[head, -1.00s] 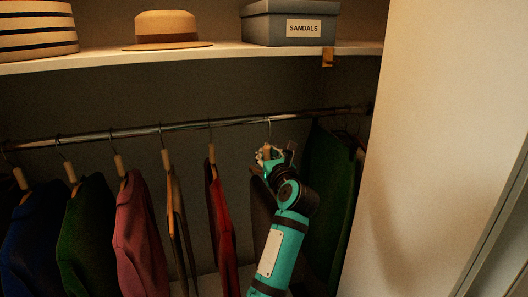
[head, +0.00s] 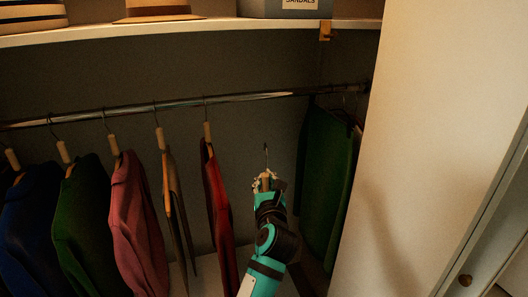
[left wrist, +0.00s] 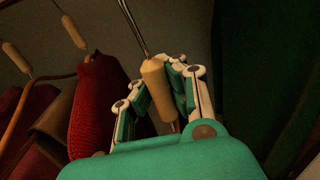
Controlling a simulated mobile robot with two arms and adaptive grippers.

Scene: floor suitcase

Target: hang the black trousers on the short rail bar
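My left gripper (head: 266,184) is closed around the pale wooden neck of a hanger (head: 266,158). Its metal hook stands free below the long rail (head: 230,97), apart from it. In the left wrist view the hanger neck (left wrist: 158,88) sits between the fingers of the left gripper (left wrist: 162,98). What hangs from this hanger is hidden behind my arm and hand, so I cannot make out the black trousers. No separate short rail bar can be clearly told. My right gripper is not in view.
A red garment (head: 218,205) and several other clothes hang to the left; a dark green garment (head: 325,180) hangs close on the right. A shelf (head: 200,28) with hats and a box runs above. A pale panel (head: 430,130) stands at right.

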